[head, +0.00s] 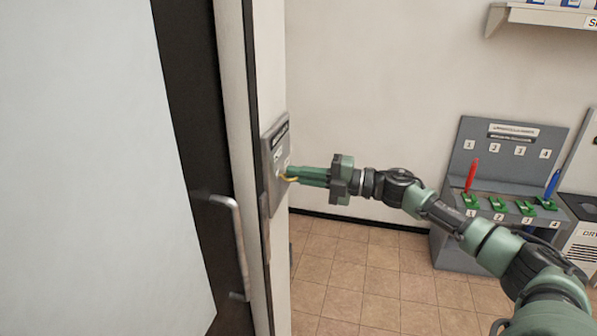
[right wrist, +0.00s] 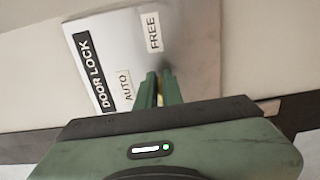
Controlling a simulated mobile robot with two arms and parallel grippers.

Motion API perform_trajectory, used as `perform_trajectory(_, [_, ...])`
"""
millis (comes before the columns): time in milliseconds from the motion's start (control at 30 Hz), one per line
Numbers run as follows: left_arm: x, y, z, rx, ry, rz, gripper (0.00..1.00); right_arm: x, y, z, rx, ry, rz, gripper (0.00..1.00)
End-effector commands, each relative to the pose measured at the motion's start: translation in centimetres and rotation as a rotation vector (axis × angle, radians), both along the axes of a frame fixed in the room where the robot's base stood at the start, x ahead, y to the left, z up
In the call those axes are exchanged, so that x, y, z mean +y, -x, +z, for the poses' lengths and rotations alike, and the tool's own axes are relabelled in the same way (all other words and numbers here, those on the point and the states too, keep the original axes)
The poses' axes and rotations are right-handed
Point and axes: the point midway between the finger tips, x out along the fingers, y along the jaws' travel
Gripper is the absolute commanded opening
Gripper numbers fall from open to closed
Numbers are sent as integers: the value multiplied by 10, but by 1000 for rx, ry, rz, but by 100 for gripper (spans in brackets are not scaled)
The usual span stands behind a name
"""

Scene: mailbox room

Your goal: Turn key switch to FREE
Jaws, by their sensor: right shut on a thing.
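The key switch is on a grey wall plate (head: 276,165) on the white post beside the door. In the right wrist view the plate (right wrist: 195,45) carries labels DOOR LOCK, AUTO and FREE (right wrist: 153,31). My right gripper (head: 290,174) is at the plate, its green fingers shut on a small yellow thing (head: 289,179), which I take to be the key. A sliver of yellow also shows between the fingertips (right wrist: 159,82) in the right wrist view. The fingers hide the keyhole and most of the key, so its angle cannot be told. My left gripper is not in view.
A dark-framed door with a metal handle (head: 229,238) stands at the left. At the right, a grey stand (head: 482,180) with numbered green slots holds a red and a blue upright thing. A shelf (head: 550,16) hangs above. The tiled floor between is clear.

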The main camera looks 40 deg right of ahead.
Motion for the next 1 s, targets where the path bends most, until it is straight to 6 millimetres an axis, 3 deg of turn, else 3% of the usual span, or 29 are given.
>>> perform_trajectory(467, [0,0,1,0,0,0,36,0,0,-1,12,-14,-2,0])
perform_trajectory(567, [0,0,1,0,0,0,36,0,0,-1,12,-14,-2,27])
perform_trajectory(600, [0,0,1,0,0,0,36,0,0,-1,12,-14,-2,29])
perform_trajectory(1000, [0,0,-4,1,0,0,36,-5,5,-4,13,-12,-2,29])
